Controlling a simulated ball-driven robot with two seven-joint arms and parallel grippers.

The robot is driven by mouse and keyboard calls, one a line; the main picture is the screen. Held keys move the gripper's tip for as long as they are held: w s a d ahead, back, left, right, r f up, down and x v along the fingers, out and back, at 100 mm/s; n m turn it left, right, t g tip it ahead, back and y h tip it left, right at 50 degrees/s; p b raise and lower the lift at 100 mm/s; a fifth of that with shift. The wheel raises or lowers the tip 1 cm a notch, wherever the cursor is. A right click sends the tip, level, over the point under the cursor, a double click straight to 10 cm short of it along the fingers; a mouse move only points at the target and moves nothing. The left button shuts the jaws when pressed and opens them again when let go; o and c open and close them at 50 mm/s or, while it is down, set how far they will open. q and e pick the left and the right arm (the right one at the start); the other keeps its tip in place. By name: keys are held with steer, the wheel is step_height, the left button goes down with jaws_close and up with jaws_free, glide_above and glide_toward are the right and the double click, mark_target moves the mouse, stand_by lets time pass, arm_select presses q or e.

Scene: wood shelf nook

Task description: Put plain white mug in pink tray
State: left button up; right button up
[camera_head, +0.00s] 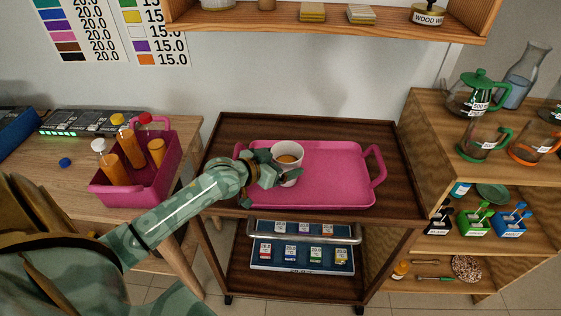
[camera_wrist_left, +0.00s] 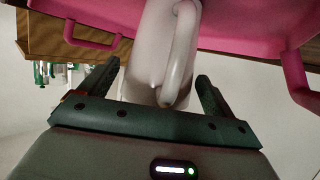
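Gaps show beside the mug, so the gripper looks open. The pink tray (camera_wrist_left: 245,20) is behind the mug there. The mug's base is partly hidden by the gripper. My right gripper is not in view.
The pink tray lies on a dark wooden cart (camera_head: 393,185). A pink basket (camera_head: 123,196) with several bottles stands on the left table. A wooden shelf unit (camera_head: 415,115) with jugs is at the right. A wall shelf (camera_head: 390,22) hangs above. The tray's right half is empty.

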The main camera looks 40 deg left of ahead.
arm_select(q)
steer(key=p+v, duration=0.4)
steer(key=v, duration=0.8)
